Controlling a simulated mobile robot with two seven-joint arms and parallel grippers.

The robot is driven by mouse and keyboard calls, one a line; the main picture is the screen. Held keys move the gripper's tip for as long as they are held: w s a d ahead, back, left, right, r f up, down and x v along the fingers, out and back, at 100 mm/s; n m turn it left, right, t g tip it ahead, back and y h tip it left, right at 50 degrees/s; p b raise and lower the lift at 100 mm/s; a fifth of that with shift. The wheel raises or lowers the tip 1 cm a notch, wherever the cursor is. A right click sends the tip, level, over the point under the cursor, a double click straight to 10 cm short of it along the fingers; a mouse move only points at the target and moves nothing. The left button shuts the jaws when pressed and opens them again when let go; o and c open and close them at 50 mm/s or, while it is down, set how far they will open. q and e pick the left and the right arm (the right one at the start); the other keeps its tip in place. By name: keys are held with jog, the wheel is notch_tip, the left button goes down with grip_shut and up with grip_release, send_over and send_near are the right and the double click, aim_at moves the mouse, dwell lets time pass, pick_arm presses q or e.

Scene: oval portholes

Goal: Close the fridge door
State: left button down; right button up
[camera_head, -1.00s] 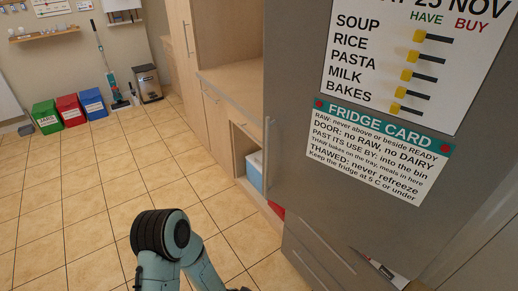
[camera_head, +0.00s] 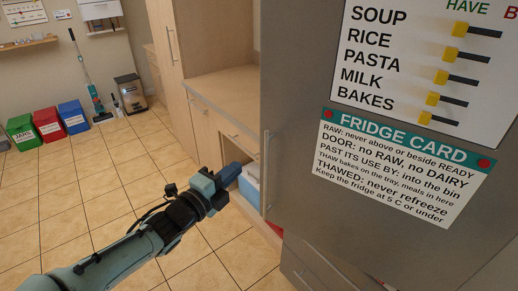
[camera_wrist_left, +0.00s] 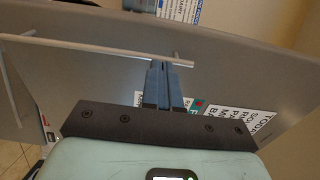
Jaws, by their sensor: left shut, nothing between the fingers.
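The grey fridge door (camera_head: 295,120) fills the right of the head view, with a sign board and a fridge card on its face. Its vertical bar handle (camera_head: 268,170) is near its left edge. How far the door stands open I cannot tell. My left gripper (camera_head: 230,172) is left of the handle, its fingers shut and empty, pointing towards the door's edge. In the left wrist view, the blue fingers (camera_wrist_left: 163,82) are shut together and overlap the line of the handle bar (camera_wrist_left: 100,48); contact is unclear. My right gripper is out of view.
Drawers (camera_head: 318,265) are below the door. A wooden counter (camera_head: 225,85) and an open shelf with a blue box (camera_head: 249,185) are beyond my left gripper. Green, red and blue bins stand by the far wall. The tiled floor at left is clear.

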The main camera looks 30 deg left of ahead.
pick_arm(q)
jog(key=w+p, duration=0.1)
jog(key=w, duration=1)
jog(key=shift+w+d+p, duration=0.2)
jog(key=shift+d+p, duration=0.2)
jog(key=shift+d, duration=0.05)
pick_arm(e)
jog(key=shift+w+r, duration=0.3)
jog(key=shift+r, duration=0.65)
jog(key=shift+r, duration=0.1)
